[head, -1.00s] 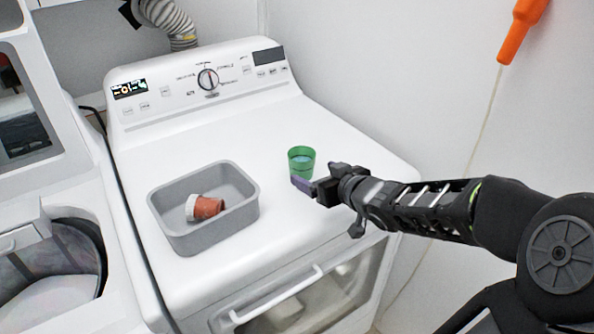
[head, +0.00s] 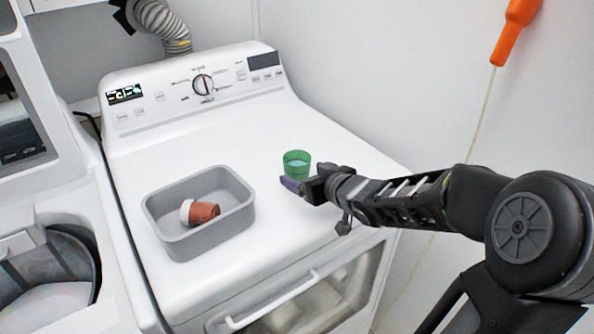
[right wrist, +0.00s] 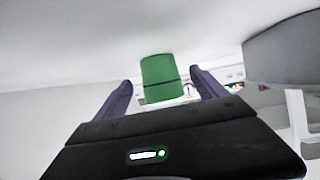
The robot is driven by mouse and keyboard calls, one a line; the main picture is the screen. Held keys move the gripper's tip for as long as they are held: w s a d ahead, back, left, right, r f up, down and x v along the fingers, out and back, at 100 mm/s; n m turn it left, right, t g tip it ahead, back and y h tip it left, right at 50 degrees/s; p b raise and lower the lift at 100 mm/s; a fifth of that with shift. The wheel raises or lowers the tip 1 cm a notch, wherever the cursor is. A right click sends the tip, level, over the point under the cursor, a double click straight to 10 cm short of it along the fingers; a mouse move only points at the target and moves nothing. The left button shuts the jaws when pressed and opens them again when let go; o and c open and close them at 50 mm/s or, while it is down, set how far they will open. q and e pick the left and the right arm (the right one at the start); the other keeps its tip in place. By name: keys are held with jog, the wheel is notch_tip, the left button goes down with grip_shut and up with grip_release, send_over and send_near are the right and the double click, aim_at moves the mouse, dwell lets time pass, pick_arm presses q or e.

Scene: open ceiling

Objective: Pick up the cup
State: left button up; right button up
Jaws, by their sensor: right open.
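A green cup (head: 297,164) stands upright on the white dryer top, right of the grey bin. My right gripper (head: 291,184) is at the near side of the cup, with purple fingertips low beside it. In the right wrist view, my right gripper (right wrist: 160,97) is open, and the green cup (right wrist: 160,78) shows ahead, between the lines of the two purple fingers. I cannot tell whether the fingertips reach past the cup's near wall. The cup's lower part is partly hidden by the gripper in the head view. My left gripper is not in view.
A grey bin (head: 163,228) holding a brown bottle with a white cap (head: 200,212) stands left of the cup. The dryer's control panel (head: 203,84) rises at the back. A white wall is to the right. The dryer top (head: 215,140) is clear behind the bin.

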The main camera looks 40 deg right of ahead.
aim_at(291, 158)
jog(key=x, duration=0.4)
jog(key=shift+w, duration=0.35)
jog(key=shift+c, duration=0.4)
jog(key=c, duration=1.4)
jog(key=shift+r, duration=0.2)
jog(key=shift+c, duration=0.2)
jog(key=shift+r+p, duration=0.35)
jog(key=shift+r, duration=1.05)
notch_tip(291, 158, up, 7)
jog(key=p, duration=0.3)
